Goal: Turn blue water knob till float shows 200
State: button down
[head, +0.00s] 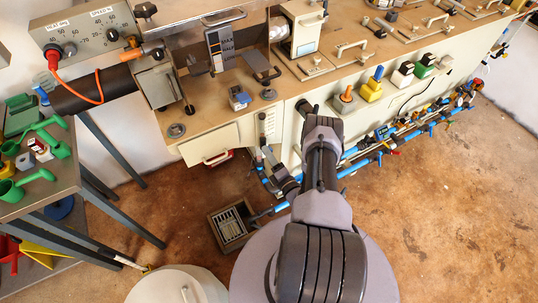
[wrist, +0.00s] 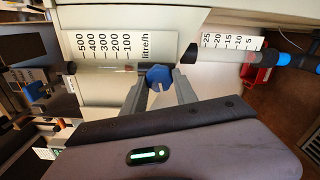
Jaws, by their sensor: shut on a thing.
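The blue water knob (wrist: 158,76) sits at the lower end of a clear flow tube (wrist: 110,70), which lies sideways in the wrist view. The white scale (wrist: 115,46) behind the tube reads 100 to 500 litre/h. I cannot make out the float or its reading. My gripper (wrist: 160,84) has its two grey fingers closed on either side of the blue knob.
A second scale (wrist: 230,42), marked 5 to 25, stands beside the first, with a blue pipe (wrist: 272,59) close by. Blue pipes and valves (head: 380,147) run low along the machine. A floor drain (head: 231,227) lies below. Open floor extends to the right.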

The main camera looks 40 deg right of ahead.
jog(key=shift+w+d+n, duration=0.1)
jog(key=shift+n, duration=1.5)
jog(key=shift+r, duration=0.1)
jog(key=c, duration=1)
grip_release()
jog(key=shift+f, duration=0.2)
